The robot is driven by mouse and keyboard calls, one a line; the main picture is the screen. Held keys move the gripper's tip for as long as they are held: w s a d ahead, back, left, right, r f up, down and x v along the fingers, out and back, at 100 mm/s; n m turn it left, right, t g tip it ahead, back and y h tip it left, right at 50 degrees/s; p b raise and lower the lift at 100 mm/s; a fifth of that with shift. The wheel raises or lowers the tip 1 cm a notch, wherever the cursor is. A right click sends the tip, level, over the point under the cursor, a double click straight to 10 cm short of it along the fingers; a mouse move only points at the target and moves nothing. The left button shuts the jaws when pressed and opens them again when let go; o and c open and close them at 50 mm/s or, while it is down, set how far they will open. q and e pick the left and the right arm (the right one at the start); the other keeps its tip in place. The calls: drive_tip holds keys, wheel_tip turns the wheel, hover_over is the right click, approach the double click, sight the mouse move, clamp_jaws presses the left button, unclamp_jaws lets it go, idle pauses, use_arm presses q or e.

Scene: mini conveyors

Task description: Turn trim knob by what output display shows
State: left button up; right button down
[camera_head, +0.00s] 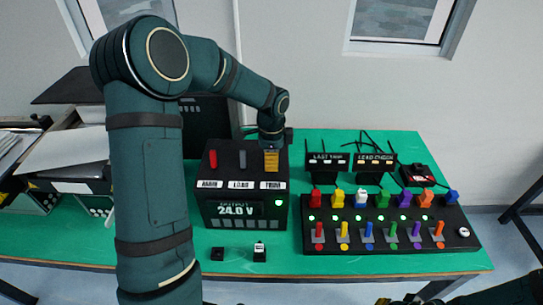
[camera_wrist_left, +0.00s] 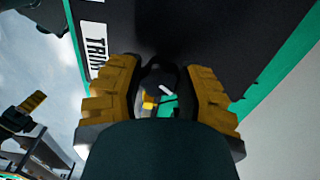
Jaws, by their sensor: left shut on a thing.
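The dark power supply box (camera_head: 247,227) stands on the green table. Its output display (camera_head: 237,210) appears to read 24.0 V. The TRIM label (camera_head: 272,185) is at the right of its top front edge. My left gripper (camera_head: 271,161) reaches down from above, just behind that label. In the left wrist view my left gripper (camera_wrist_left: 158,95) has its yellow fingers on both sides of the dark trim knob (camera_wrist_left: 153,76), shut on it. The fingers mostly hide the knob. A yellow-padded gripper, apparently my right one (camera_wrist_left: 30,108), shows at the left edge of the wrist view; its jaw opening is unclear.
A red lever (camera_head: 213,159) and a grey lever (camera_head: 242,159) stand beside the gripper. A black panel (camera_head: 385,246) with several coloured plugs and switches is to the right. Two small displays (camera_head: 328,159) (camera_head: 375,159) stand behind it. Small black pieces (camera_head: 217,254) (camera_head: 259,253) lie in front.

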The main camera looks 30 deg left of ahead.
use_arm(q)
drive_tip(key=shift+f+m, duration=0.1)
drive_tip(key=shift+m, duration=0.4)
drive_tip(key=o, duration=1.2)
wheel_tip(320, 180, up, 12)
drive_tip(key=shift+r, duration=0.1)
idle(0.3)
